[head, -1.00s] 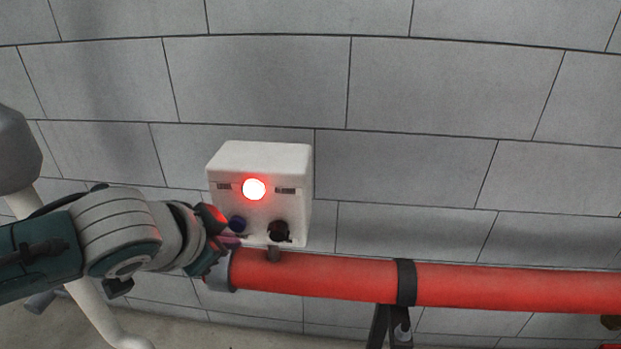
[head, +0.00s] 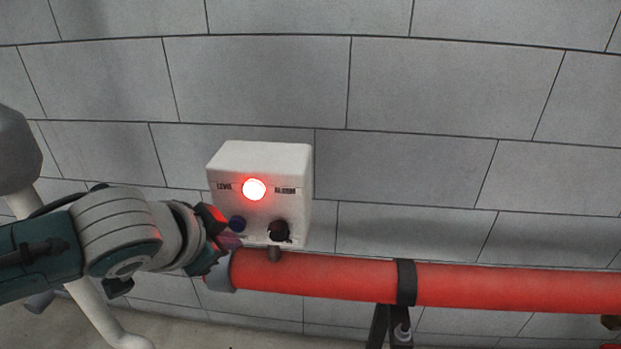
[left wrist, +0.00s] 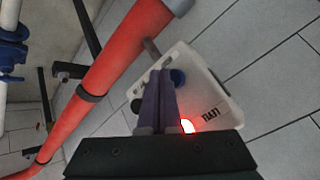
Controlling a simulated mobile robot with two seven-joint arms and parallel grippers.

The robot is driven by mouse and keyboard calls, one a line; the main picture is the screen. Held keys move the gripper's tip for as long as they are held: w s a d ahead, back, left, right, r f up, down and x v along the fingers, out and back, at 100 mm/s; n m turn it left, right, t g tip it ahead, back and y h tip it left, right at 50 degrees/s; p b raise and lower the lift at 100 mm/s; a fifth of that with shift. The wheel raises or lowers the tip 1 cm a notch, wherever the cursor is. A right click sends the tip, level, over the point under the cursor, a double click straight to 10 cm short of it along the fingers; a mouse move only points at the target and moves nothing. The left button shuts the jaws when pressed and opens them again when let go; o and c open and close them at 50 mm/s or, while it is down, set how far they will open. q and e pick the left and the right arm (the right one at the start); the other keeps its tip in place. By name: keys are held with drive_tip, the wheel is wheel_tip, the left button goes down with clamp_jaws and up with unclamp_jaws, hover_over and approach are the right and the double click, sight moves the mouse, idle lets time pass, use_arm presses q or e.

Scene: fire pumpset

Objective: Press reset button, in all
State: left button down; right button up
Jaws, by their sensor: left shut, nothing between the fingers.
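A white alarm box (head: 262,160) is fixed on the wall, with a lit red lamp (head: 254,189) on its front. Below the lamp are a round blue button (head: 237,223) at left and a black knob (head: 279,231) at right. No label reading reset can be made out. My left gripper (head: 231,240) is shut and empty, its tips just below and left of the blue button. In the left wrist view the shut fingers (left wrist: 158,95) lie over the box front, between the black knob (left wrist: 136,106) and the partly hidden blue button (left wrist: 178,77). Contact cannot be told. My right gripper is out of view.
A thick red pipe (head: 330,276) runs just below the box, close under my left gripper, held by a dark bracket (head: 405,283). The grey block wall (head: 450,90) is right behind. Blue fittings (left wrist: 12,45) show at the left of the wrist view.

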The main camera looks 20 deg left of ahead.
use_arm(q)
drive_tip(key=shift+w, duration=0.15)
drive_tip(key=shift+w+a, duration=0.1)
drive_tip(key=shift+w, duration=0.2)
drive_tip(key=shift+w+a, duration=0.1)
drive_tip(key=shift+w, duration=0.3)
idle(0.6)
drive_tip(key=shift+s, duration=0.1)
drive_tip(key=shift+s+d+p, duration=0.2)
drive_tip(key=shift+s+p, duration=0.25)
drive_tip(key=shift+s, duration=0.3)
